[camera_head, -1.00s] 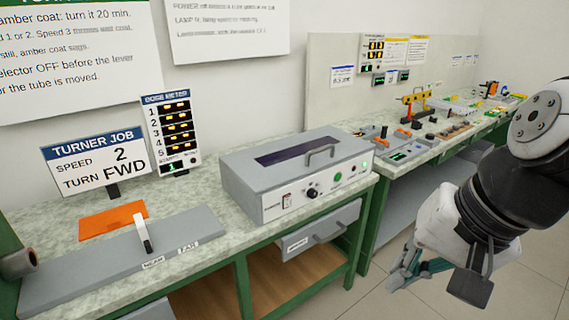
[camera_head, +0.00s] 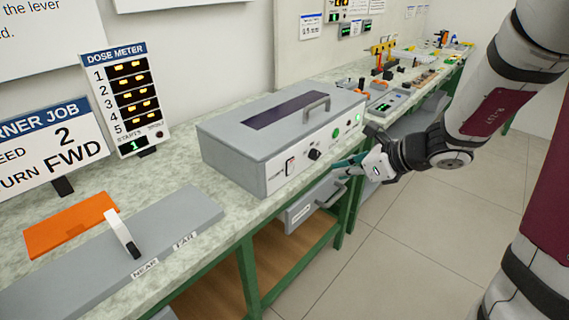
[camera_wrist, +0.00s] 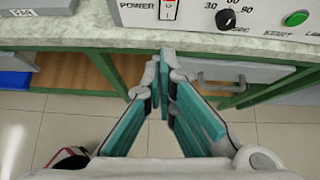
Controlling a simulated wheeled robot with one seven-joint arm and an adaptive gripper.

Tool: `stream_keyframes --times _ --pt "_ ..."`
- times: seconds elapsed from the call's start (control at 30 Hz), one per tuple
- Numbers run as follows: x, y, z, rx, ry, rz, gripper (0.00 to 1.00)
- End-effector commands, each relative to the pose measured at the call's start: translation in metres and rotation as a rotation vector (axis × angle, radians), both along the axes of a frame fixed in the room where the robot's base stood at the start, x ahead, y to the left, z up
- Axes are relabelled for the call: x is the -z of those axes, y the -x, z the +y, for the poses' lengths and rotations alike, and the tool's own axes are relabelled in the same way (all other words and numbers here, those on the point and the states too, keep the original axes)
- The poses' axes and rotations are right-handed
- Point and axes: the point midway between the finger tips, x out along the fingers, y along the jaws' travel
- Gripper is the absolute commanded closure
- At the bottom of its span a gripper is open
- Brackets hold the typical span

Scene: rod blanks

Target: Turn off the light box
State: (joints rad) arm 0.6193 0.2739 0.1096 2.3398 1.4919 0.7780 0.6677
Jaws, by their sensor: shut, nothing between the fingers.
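The light box (camera_head: 230,140) is a grey case with a dark window on top, sitting on the bench. Its front panel carries a rocker switch (camera_head: 290,166), a black dial (camera_head: 315,154) and a green button (camera_head: 336,133). In the wrist view the switch (camera_wrist: 169,10) has red on it and the label POWER to its left. The dial (camera_wrist: 227,19) and the green START button (camera_wrist: 296,18) are to its right. My gripper (camera_head: 345,166) is in front of the panel's right part, below the controls. In the wrist view my gripper (camera_wrist: 163,62) is shut and empty, its tips apart from the switch.
A grey drawer (camera_head: 312,203) with a handle is under the bench edge, close to my gripper. A dose meter (camera_head: 125,100) and a turner job sign (camera_head: 50,146) stand at left. A lever (camera_head: 122,232) rises from a grey housing. Open floor (camera_head: 400,250) lies in front.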

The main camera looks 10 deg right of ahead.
Motion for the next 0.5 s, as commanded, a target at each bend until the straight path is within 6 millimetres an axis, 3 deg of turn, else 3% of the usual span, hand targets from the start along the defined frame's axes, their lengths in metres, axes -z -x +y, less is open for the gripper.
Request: stream_keyframes --times 0.5 --pt "0.0073 -0.0058 -0.0052 0.041 -0.027 0.011 1.0"
